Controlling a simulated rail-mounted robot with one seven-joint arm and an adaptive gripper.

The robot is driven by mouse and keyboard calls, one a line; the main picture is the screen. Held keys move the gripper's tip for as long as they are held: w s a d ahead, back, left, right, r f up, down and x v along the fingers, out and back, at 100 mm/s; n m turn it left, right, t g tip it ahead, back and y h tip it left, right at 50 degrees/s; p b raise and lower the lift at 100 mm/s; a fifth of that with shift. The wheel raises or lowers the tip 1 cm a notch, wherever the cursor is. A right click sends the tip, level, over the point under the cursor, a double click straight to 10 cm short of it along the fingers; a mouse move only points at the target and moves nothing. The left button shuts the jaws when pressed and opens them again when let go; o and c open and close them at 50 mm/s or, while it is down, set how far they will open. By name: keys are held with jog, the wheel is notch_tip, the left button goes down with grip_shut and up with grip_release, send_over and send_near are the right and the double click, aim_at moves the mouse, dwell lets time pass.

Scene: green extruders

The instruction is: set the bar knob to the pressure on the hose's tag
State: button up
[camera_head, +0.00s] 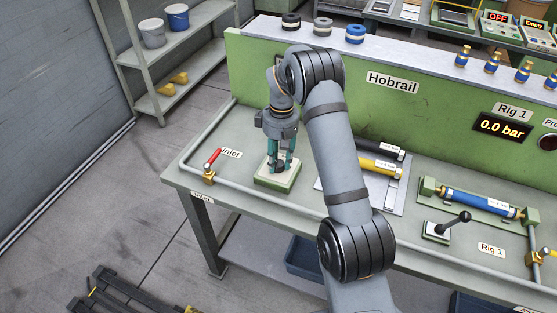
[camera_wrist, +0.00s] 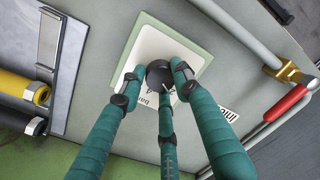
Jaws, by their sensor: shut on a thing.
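The bar knob (camera_wrist: 158,72) is a dark round knob on a white dial plate with a green border (camera_wrist: 181,57). Part of the word "bar" shows on the dial, but my fingers cover much of its scale, so the setting cannot be read. My gripper (camera_head: 280,170) points down over the dial, its teal fingers shut around the knob. A blue hose (camera_head: 477,201) lies in the Rig 1 fittings with a white tag (camera_head: 499,204), too small to read. A yellow hose (camera_head: 375,165) and a black hose (camera_head: 378,146) lie on a grey tray, also tagged.
The Rig 1 display (camera_head: 502,129) reads 0.0 bar. A red-handled inlet valve (camera_head: 212,158) stands left of the dial. A black-knobbed lever (camera_head: 450,225) stands before the blue hose. The green Hobrail panel (camera_head: 255,75) rises behind the bench.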

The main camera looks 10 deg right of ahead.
aim_at(280, 162)
jog(key=o, duration=1.1)
jog(key=shift+o, duration=0.3)
notch_tip(280, 162, up, 12)
jog(key=shift+w+d, duration=0.2)
jog(key=shift+d, duration=0.1)
jog(key=f, duration=1.2)
jog(key=shift+s+a, duration=0.2)
jog(key=shift+a, duration=0.1)
